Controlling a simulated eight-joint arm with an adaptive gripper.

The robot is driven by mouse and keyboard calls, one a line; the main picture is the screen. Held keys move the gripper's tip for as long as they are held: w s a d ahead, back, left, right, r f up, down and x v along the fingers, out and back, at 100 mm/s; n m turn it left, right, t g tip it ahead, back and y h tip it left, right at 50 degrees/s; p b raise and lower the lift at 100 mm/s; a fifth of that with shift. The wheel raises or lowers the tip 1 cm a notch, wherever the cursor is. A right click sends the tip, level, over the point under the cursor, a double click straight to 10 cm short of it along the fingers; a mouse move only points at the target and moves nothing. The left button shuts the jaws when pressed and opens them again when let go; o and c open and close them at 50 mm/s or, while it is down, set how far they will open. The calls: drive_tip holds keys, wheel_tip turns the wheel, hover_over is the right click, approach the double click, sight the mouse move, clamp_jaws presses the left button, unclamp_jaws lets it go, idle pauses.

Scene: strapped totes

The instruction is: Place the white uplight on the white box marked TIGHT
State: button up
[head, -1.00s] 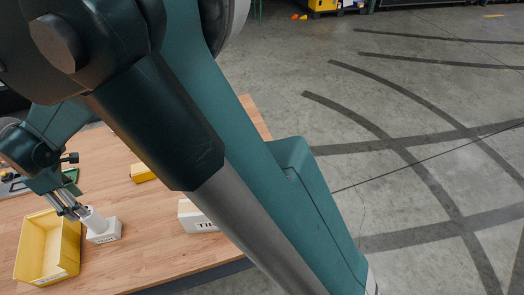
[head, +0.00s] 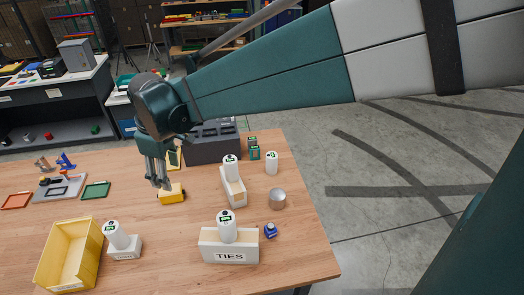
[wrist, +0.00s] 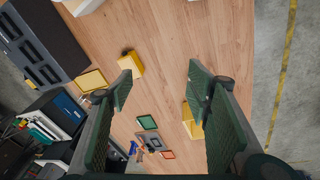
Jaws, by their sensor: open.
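A white cylinder (head: 116,235), apparently the uplight, stands on a small white box (head: 125,250) at the front left, leaning slightly left in the picture. That box's label is too small to read. Similar white cylinders stand on the white box marked TIES (head: 229,250), on another white box (head: 235,192) behind it, and alone on the table (head: 271,163). My gripper (head: 159,185) is open and empty, above the table beside a small yellow block (head: 172,194), away from the white cylinders. The wrist view shows the spread fingers (wrist: 162,84) with nothing between them.
A yellow bin (head: 84,230) stands left of the small white box. A dark grey case (head: 212,145) is at the back. A grey cylinder (head: 278,199) and a small blue item (head: 270,231) lie at the right. Trays (head: 96,190) lie at the far left. Middle wood is clear.

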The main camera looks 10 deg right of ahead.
drive_tip(key=s+d+r+m+t, duration=0.1)
drive_tip(key=s+d+r+m, duration=0.2)
drive_tip(key=d, duration=0.7)
drive_tip(key=s+d+m+t, duration=0.1)
drive_tip(key=s+d+m, duration=0.25)
drive_tip(key=d, duration=0.65)
drive_tip(key=s+d+r+m+t, duration=0.2)
drive_tip(key=s+d+m, duration=0.15)
drive_tip(key=d, duration=0.65)
drive_tip(key=s+d+f+m+t+h, duration=0.1)
drive_tip(key=s+d+f+m, duration=0.1)
drive_tip(key=s+d, duration=0.6)
drive_tip(key=shift+s+d+f+m, duration=0.15)
drive_tip(key=shift+d+f+m, duration=0.2)
drive_tip(key=shift+m, duration=0.55)
